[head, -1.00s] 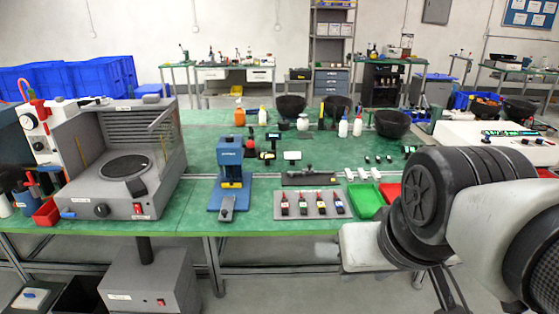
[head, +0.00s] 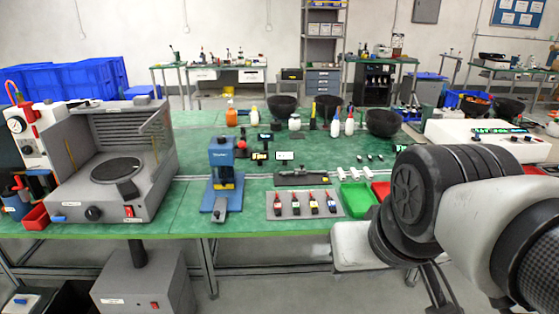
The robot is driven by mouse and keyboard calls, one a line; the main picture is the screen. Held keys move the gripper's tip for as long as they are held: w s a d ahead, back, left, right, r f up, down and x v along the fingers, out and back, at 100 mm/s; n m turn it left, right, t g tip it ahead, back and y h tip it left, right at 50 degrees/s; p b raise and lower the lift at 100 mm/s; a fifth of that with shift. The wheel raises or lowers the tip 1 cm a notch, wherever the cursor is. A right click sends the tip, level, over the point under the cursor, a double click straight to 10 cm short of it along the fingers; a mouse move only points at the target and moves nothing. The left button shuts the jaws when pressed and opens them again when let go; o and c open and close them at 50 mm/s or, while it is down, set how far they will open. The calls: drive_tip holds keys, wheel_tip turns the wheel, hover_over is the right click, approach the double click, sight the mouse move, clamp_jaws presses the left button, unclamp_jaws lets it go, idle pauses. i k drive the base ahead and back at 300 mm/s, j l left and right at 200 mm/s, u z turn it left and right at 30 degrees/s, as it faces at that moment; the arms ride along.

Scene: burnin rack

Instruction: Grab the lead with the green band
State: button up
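Several short dark leads lie side by side on a grey plate (head: 271,213) near the front edge of the green table, at the middle of the head view. The bands are too small for me to say surely which one is green. The leads lie apart from each other and nothing covers them. My arm's black and white links fill the lower right, to the right of the plate. My gripper's fingertips cannot be made out.
A green bin (head: 357,197) and a red bin (head: 381,188) stand right of the plate, close to my arm. A blue press (head: 222,172) stands to its left, with a grey hooded hotplate unit (head: 116,206) farther left. Black bowls (head: 383,122) and bottles stand behind.

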sight(295, 205)
drive_tip(key=i+j, duration=0.1)
drive_tip(key=i, duration=1.1)
